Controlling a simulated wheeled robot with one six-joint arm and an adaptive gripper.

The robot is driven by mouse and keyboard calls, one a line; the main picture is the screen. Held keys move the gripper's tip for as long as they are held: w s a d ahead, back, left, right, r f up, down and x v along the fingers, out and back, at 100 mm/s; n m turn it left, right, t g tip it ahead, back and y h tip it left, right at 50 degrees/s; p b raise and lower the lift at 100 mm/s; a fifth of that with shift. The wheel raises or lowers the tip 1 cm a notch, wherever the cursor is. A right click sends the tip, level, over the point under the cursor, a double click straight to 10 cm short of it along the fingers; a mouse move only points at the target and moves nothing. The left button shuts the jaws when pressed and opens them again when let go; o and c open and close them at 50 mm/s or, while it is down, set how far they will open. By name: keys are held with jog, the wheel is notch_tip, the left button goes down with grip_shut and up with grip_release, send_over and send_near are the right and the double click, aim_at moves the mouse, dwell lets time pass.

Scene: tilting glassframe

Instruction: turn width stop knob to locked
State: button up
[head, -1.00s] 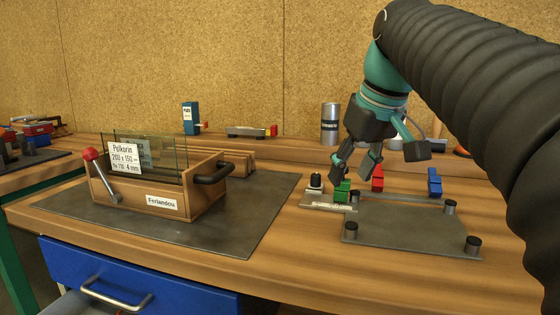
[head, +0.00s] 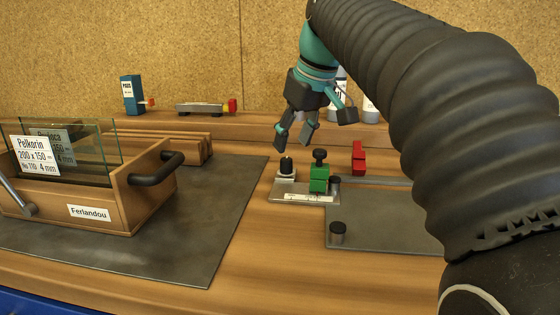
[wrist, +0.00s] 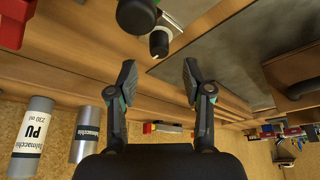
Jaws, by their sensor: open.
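A green block (head: 319,180) with a dark round knob (head: 320,156) on top stands on a small metal plate with a printed scale (head: 307,198). To its left on the plate is a black knob (head: 286,165) on a pale base. I cannot tell from markings which knob is the width stop's. My gripper (head: 296,136) is open and empty, fingers pointing down, appearing just above and behind the knobs in the head view. In the wrist view, the black knob (wrist: 159,42) lies beyond the open fingertips (wrist: 158,82), with the green block's dark knob (wrist: 135,16) beside it.
A wooden glass holder (head: 98,205) stands on a dark mat (head: 215,225) at left. A red block (head: 358,160) and a grey plate with dark posts (head: 380,222) are at right. Bottles (wrist: 33,133) stand at the back. Bare wood lies before the scale plate.

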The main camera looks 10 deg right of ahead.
aim_at(287, 159)
jog(key=shift+b+x, duration=0.3)
jog(key=shift+x, duration=2.45)
grip_shut()
